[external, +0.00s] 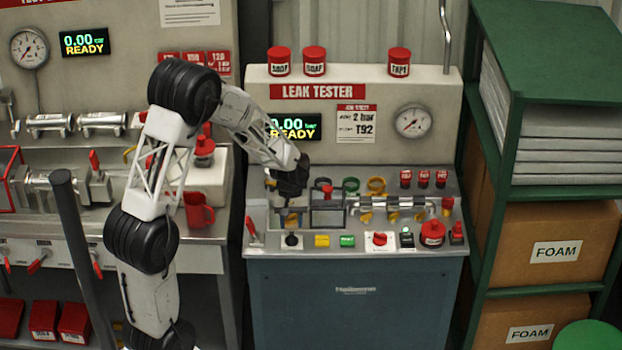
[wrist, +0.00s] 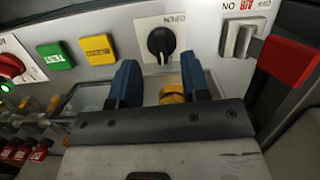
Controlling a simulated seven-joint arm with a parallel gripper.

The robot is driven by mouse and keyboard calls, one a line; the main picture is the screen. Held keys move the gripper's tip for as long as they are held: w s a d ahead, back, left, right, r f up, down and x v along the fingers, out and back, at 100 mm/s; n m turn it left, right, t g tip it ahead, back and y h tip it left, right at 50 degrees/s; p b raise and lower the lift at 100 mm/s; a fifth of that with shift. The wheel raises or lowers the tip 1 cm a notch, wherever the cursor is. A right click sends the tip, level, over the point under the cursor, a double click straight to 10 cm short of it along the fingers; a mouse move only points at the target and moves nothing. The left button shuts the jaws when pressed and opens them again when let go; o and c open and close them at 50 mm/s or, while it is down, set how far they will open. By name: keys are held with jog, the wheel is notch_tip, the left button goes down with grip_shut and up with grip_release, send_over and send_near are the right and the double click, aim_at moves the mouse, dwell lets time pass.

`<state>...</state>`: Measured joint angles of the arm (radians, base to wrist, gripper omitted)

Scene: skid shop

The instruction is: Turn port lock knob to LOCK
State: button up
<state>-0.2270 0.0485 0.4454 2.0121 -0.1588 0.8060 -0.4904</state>
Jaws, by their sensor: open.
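The black lock knob (external: 291,240) sits on a white plate at the front left of the leak tester panel. In the wrist view the knob (wrist: 161,42) shows its pointer and the word OPEN beside it; the other lettering is too small or hidden. My gripper (external: 291,216) hangs over the panel's left part, just behind the knob. In the wrist view my gripper (wrist: 161,76) has its two blue fingers spread apart. The knob lies just beyond the fingertips, roughly centred between them and apart from them. A yellow fitting (wrist: 172,92) shows between the fingers.
Left of the knob is a red-handled AIR lever (external: 251,229). Right of it are a yellow button (external: 322,241), a green TEST button (external: 347,241) and a red knob (external: 380,239). A clear-windowed frame (external: 327,214) and a metal clamp rail (external: 400,205) stand behind.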

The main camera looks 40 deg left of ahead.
jog(key=shift+r, duration=1.05)
jog(key=shift+s+d+r, duration=0.1)
jog(key=shift+r, duration=0.15)
jog(key=s+d+r+m+t, duration=0.1)
jog(key=s+d+r+m, duration=0.2)
jog(key=s+r, duration=0.4)
jog(key=s+d+r+m+t+y, duration=0.1)
jog(key=s+d+r+m, duration=0.2)
jog(key=s+d+r, duration=0.2)
jog(key=s+d+r+m+t, duration=0.2)
jog(key=s+r, duration=0.8)
jog(key=s, duration=0.7)
jog(key=shift+s+d+r+m+y, duration=0.2)
jog(key=shift+d+m+y, duration=0.1)
jog(key=shift+d+m, duration=0.6)
jog(key=shift+w, duration=0.1)
